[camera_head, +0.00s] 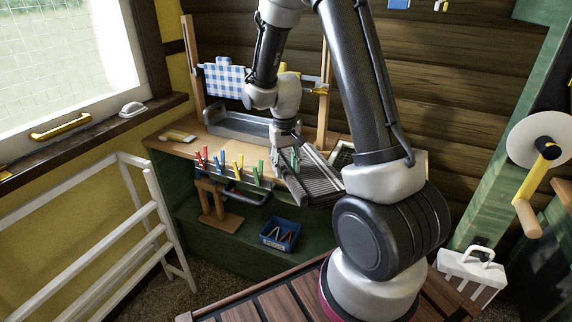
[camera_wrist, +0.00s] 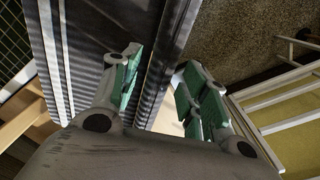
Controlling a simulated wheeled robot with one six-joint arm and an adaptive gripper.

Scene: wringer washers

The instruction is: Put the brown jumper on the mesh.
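I see no brown jumper in either view. The mesh (camera_head: 344,154) is a dark panel on the right of the bench, partly hidden behind my arm. A dark grid that looks like the same mesh (camera_wrist: 12,38) shows at the left edge of the wrist view. My gripper (camera_head: 293,158) is low over the bench, left of the mesh, at a ribbed grey board (camera_head: 318,182). The ribbed board (camera_wrist: 85,50) lies beyond the left finger.
A grey metal trough (camera_head: 222,127) stands on the bench under a blue checked cloth (camera_head: 223,78). Several coloured pegs (camera_head: 238,162) line the bench's front edge. A blue basket (camera_head: 281,234) sits on the lower shelf. A white rack (camera_head: 150,212) stands left, and a white basket (camera_head: 472,270) right.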

